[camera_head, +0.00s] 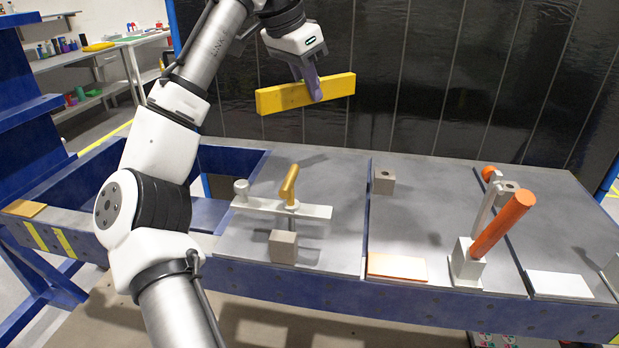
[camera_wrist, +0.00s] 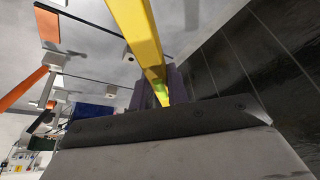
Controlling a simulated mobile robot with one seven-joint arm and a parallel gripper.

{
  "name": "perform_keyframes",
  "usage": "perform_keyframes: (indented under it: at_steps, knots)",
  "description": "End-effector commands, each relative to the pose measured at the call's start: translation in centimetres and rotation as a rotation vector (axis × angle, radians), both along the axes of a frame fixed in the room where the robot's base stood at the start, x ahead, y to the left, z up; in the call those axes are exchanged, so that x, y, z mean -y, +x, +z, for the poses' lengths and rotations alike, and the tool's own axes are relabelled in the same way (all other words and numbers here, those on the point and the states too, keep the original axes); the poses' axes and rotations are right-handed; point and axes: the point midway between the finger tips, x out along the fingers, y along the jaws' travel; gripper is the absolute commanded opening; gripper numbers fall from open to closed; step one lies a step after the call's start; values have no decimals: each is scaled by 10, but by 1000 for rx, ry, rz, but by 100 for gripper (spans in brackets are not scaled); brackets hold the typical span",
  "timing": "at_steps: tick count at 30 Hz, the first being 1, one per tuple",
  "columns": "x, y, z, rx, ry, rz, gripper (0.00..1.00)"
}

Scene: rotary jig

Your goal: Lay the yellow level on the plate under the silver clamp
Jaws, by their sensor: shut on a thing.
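The yellow level (camera_head: 275,98) is a long bar held in the air, lying roughly level above the back of the table. My gripper (camera_head: 316,90) is shut on it right of its middle. In the wrist view the level (camera_wrist: 138,28) runs from between the fingers (camera_wrist: 163,95) toward the top. A clamp with a silver bar (camera_head: 312,212) and a gold handle (camera_head: 289,186) stands over the grey plate (camera_head: 339,170), in front of and below the level. The level is clear of both clamp and plate.
A small grey block (camera_head: 283,247) sits at the plate's front, another block (camera_head: 383,182) behind to the right. A clamp with a raised orange handle (camera_head: 503,224) stands at right. Orange (camera_head: 397,266) and white (camera_head: 558,285) pads lie along the front edge. A dark panelled wall (camera_head: 430,80) is behind.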

Motion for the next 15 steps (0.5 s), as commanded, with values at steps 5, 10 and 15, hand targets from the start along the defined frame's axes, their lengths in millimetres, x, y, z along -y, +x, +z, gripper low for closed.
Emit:
perform_keyframes:
  at_steps: [5,10,15]
  knots:
    - [0,0,-52,-3,-4,-2,0]
    - [0,0,-96,-2,-4,-1,0]
    - [-1,-1,-126,-1,-2,1,0]
